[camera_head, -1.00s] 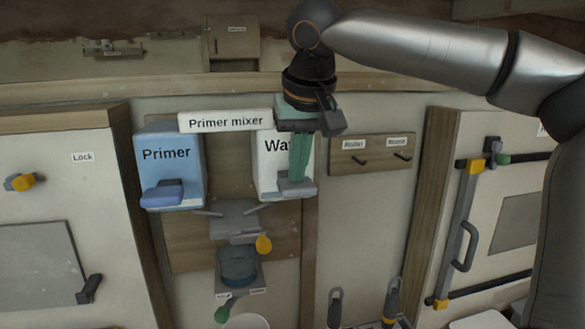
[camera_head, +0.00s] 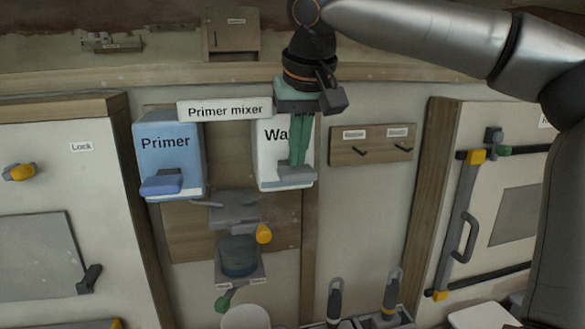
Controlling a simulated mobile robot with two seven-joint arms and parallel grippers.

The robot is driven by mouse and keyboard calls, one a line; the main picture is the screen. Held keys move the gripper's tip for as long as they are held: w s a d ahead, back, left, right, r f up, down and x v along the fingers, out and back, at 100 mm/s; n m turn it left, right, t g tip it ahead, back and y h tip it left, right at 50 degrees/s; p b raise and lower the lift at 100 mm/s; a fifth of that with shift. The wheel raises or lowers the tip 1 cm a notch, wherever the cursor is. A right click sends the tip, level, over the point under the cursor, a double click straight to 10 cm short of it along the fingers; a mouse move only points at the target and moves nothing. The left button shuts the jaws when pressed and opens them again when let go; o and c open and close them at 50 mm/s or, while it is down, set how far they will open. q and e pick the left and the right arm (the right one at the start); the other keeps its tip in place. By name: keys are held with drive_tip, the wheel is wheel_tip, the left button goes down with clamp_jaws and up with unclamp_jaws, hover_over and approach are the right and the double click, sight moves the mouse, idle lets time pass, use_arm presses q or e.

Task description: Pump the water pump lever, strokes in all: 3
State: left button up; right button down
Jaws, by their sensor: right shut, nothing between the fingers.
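The white water pump box (camera_head: 270,165) hangs on the wall under the "Primer mixer" sign; its label is partly covered. My right gripper (camera_head: 297,170), with green fingers, is shut and empty in front of this box, pointing down. A grey piece shows at its fingertips, low on the box front; I cannot tell how much of it is the water pump lever and how much is fingertip. Whether they touch is unclear. The blue primer pump (camera_head: 165,150), with its blue lever (camera_head: 162,183), hangs to the left. My left gripper is not in view.
Below the pumps are a grey spout piece (camera_head: 236,210), a blue-grey vessel (camera_head: 238,257) with a yellow knob (camera_head: 264,234), and a white bucket (camera_head: 246,318). A hook board (camera_head: 372,145) is at the right.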

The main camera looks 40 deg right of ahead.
sight(298, 171)
drive_tip(key=shift+f+b, duration=0.75)
drive_tip(key=shift+f, duration=1.1)
wheel_tip(298, 171, up, 3)
drive_tip(key=p, duration=0.2)
drive_tip(key=shift+p, duration=0.35)
drive_tip(key=shift+r, duration=0.85)
drive_tip(key=shift+r, duration=2.5)
